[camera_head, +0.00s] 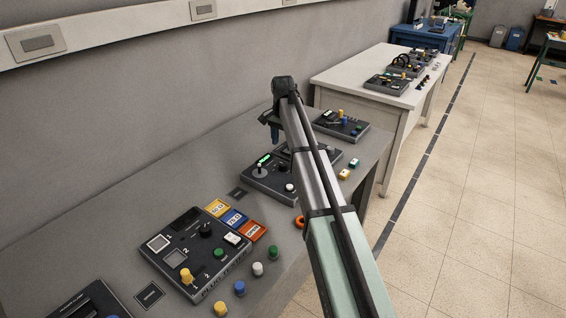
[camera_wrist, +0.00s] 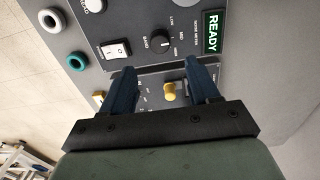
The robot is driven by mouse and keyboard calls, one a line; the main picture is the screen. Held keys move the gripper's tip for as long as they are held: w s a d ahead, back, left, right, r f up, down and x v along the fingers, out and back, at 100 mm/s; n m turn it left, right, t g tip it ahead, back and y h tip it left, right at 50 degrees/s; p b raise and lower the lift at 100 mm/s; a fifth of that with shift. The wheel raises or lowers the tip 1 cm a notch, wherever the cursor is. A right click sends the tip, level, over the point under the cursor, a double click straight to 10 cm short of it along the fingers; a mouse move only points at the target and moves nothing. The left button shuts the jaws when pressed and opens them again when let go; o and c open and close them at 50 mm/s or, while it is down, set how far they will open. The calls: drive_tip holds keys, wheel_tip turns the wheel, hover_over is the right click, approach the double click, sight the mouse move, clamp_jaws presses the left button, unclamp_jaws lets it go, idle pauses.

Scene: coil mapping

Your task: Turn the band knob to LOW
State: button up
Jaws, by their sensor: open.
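The band knob (camera_wrist: 160,43) is black and round, on a dark grey panel in the wrist view. BAND is printed beside it, and small labels around it include LOW and MID. Its pointer direction is too small to read. My gripper (camera_wrist: 163,64) is open and empty, its two blue fingers apart, with the knob just beyond the fingertips in the picture. In the head view my gripper (camera_head: 273,130) hangs over the panel (camera_head: 258,188), and my arm hides part of that panel.
A green READY display (camera_wrist: 212,32) and a white rocker switch (camera_wrist: 115,49) flank the knob. A yellow knob (camera_wrist: 170,91) shows between my fingers. Another panel (camera_head: 180,255) with a yellow lever stands nearer on the bench, and one (camera_head: 341,125) stands farther along.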

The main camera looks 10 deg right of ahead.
sight(283, 164)
wheel_tip(283, 164, down, 10)
drive_tip(key=shift+r, duration=0.25)
drive_tip(key=shift+c, duration=0.3)
drive_tip(key=c, duration=1)
drive_tip(key=n, duration=0.3)
drive_tip(key=shift+n, duration=2.2)
